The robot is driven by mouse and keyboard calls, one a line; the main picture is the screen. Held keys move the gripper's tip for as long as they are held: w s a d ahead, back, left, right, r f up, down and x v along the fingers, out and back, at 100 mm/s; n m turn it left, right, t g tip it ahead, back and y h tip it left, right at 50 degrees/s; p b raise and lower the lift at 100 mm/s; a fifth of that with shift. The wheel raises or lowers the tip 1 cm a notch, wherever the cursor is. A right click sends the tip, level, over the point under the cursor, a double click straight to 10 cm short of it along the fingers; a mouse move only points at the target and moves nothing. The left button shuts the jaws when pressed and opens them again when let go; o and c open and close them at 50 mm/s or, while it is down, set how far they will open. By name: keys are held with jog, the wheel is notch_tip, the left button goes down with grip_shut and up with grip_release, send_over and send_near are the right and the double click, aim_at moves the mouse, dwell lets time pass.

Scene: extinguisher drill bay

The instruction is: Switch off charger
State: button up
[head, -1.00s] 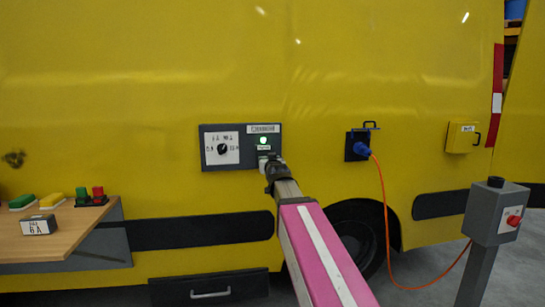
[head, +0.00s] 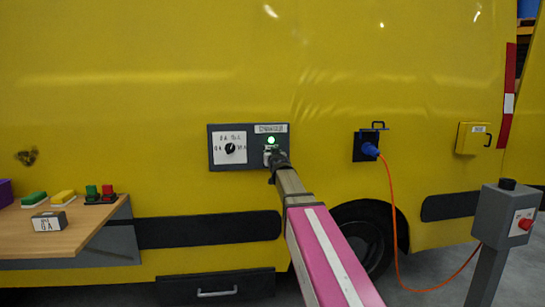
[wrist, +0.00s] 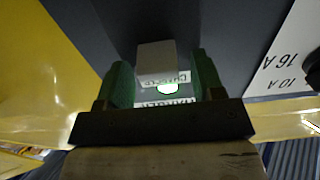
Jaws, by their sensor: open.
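The charger panel (head: 249,165) is a dark grey box on the yellow van side. Its green lamp (head: 271,140) is lit; it looks white in the wrist view (wrist: 167,88). A pale grey switch block (wrist: 156,60) sticks out beside a small label there. My gripper (head: 273,158) is at the panel just below the lamp. In the wrist view, my gripper (wrist: 164,82) is open, its green fingers on either side of the block with gaps visible. I cannot tell whether they touch it. The head view mostly hides the switch behind my gripper.
A dial (head: 230,148) marked in amps is left of the switch. A blue plug (head: 370,149) with an orange cable (head: 394,220) is to the right, near a grey post (head: 507,215) with a red knob. A wooden shelf (head: 80,235) holds coloured blocks at left.

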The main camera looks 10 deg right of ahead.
jog(key=c, duration=0.9)
jog(key=shift+c, duration=0.2)
jog(key=shift+s, duration=0.1)
jog(key=shift+s+f+t, duration=0.1)
jog(key=shift+f+t, duration=0.15)
jog(key=shift+t, duration=0.7)
jog(key=shift+s+f+t, duration=0.1)
jog(key=shift+f+t, duration=0.1)
jog(key=shift+t, duration=0.75)
